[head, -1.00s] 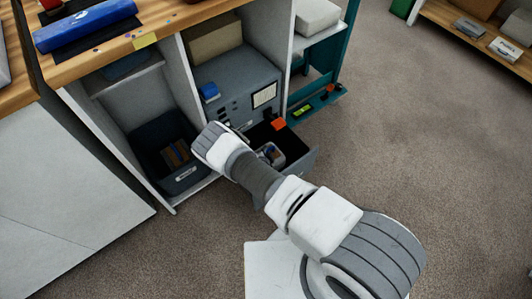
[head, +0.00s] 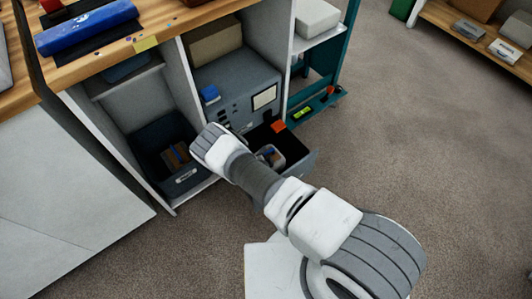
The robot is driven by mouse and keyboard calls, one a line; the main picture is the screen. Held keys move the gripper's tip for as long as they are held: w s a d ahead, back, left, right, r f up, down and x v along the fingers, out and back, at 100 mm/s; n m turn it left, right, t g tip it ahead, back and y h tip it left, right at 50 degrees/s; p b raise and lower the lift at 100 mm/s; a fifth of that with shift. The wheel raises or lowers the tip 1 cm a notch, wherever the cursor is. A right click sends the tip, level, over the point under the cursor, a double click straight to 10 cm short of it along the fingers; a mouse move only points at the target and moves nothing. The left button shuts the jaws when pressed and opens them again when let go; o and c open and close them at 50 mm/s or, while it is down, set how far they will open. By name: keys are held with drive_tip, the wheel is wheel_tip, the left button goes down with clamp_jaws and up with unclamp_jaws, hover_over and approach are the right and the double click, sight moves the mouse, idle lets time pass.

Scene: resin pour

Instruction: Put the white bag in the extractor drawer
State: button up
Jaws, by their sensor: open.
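The extractor (head: 238,82) is a grey cabinet in the middle bay under the bench. Its dark drawer (head: 304,165) is pulled out at the bottom. In the drawer lie an orange piece (head: 278,126) and a pale, rounded item with coloured contents (head: 270,155), partly behind my arm. I cannot tell whether this pale item is the white bag; no plain white bag shows clearly. My gripper (head: 236,132) is by the drawer's left side, at the extractor's front. It is open, with its fingers mostly hidden behind my white wrist, and I see nothing held.
A dark bin (head: 181,183) with brownish items stands in the left bay. A blue roll (head: 88,28) lies on the wooden bench top (head: 160,32). A teal shelf unit (head: 318,108) stands right of the extractor. The carpet to the right is clear.

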drive_tip(key=p+v, duration=0.4)
drive_tip(key=v, duration=0.7)
drive_tip(key=w+a+r+g+y, duration=0.1)
drive_tip(key=w+a+r, duration=0.15)
drive_tip(key=r, duration=0.35)
drive_tip(key=w+a+r+n+g, duration=0.1)
drive_tip(key=w+a+r, duration=0.1)
drive_tip(key=w+r, duration=0.3)
drive_tip(key=w+a+r+g+y, duration=0.1)
drive_tip(key=w+a+r, duration=0.1)
drive_tip(key=r, duration=0.5)
wheel_tip(320, 180, up, 20)
drive_tip(key=d+n+y, duration=0.2)
drive_tip(key=n, duration=0.2)
drive_tip(key=s+d+r+n+g, duration=0.15)
drive_tip(key=s+d+r, duration=0.3)
drive_tip(key=r, duration=0.45)
drive_tip(key=s+d+r+n, duration=0.3)
drive_tip(key=s+r, duration=0.3)
drive_tip(key=r, duration=0.3)
drive_tip(key=s+d+r+n, duration=0.2)
drive_tip(key=s+d+r, duration=0.1)
drive_tip(key=s, duration=0.6)
drive_tip(key=s+d+r+n+h, duration=0.1)
drive_tip(key=s+d+r+n, duration=0.1)
drive_tip(key=s+d, duration=0.4)
drive_tip(key=s+r, duration=0.1)
drive_tip(key=s, duration=0.2)
drive_tip(key=shift+h, duration=0.3)
